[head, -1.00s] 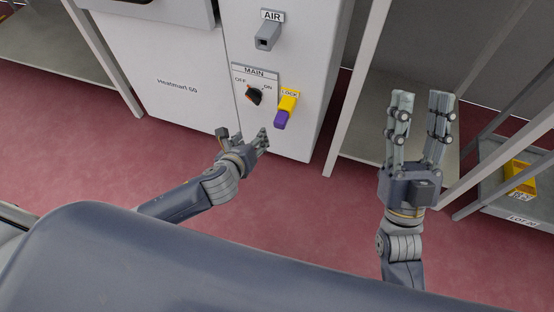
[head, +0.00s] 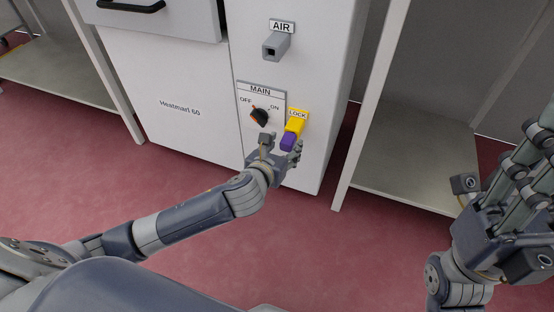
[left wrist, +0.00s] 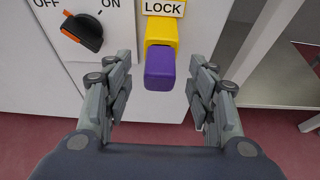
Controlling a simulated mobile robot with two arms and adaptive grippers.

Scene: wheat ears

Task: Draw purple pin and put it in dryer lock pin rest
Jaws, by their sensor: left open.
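The purple pin (head: 289,141) sticks out of the yellow holder (head: 295,125) under the LOCK label on the white cabinet front. In the left wrist view the purple pin (left wrist: 159,70) hangs below the yellow holder (left wrist: 160,31). My left gripper (head: 280,147) is open just in front of the panel. Its fingers (left wrist: 161,82) stand on either side of the pin's lower end, apart from it, with nothing held. My right gripper (head: 530,130) is at the right edge, fingers spread and empty, partly cut off. I cannot tell any separate pin rest.
The rotary switch (head: 259,117) under MAIN is just left of the pin. A grey square fitting (head: 275,46) marked AIR juts out above. A metal shelf rack (head: 410,150) stands right of the cabinet. Red floor (head: 330,250) is open in front.

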